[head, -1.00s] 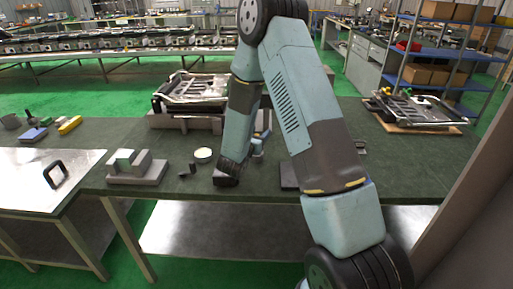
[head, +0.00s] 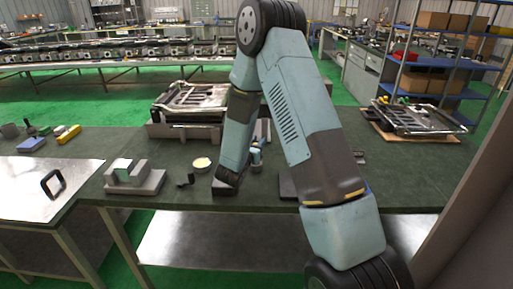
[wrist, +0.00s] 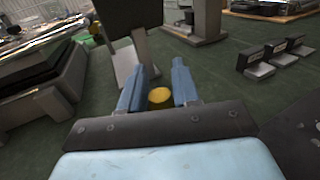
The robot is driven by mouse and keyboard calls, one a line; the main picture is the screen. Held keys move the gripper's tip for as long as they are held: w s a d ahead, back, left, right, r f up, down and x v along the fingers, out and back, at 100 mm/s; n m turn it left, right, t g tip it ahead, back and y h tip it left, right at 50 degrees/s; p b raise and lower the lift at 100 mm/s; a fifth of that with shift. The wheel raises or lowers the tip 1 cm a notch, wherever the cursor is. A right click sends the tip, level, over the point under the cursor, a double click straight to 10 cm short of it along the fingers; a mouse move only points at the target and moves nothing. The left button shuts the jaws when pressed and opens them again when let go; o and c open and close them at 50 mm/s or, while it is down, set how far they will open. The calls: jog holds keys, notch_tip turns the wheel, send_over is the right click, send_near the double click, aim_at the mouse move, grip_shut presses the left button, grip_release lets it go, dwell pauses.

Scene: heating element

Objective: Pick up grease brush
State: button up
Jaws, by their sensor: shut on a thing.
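In the wrist view my gripper (wrist: 157,88) has its two blue fingers on either side of a dark, round thing with a yellow top, which I take to be the grease brush (wrist: 160,96). My gripper is shut on it. The brush's lower part is hidden behind the palm, so I see no bristles. In the head view my arm comes down over the green worktable (head: 400,190), and its links hide most of the gripper and the brush.
A grey stepped block (head: 135,178) and a pale round tin (head: 201,163) are left of my arm. A metal frame (head: 190,100) sits behind it. A second frame (head: 420,118) is at the right. Small blocks (wrist: 262,68) stand in the wrist view's right part.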

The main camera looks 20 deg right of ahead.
jog(key=shift+r, duration=0.5)
jog(key=s+a+r, duration=0.8)
jog(key=s+r, duration=0.3)
jog(key=shift+a+r, duration=0.3)
jog(key=shift+r, duration=0.05)
jog(key=shift+s, duration=0.1)
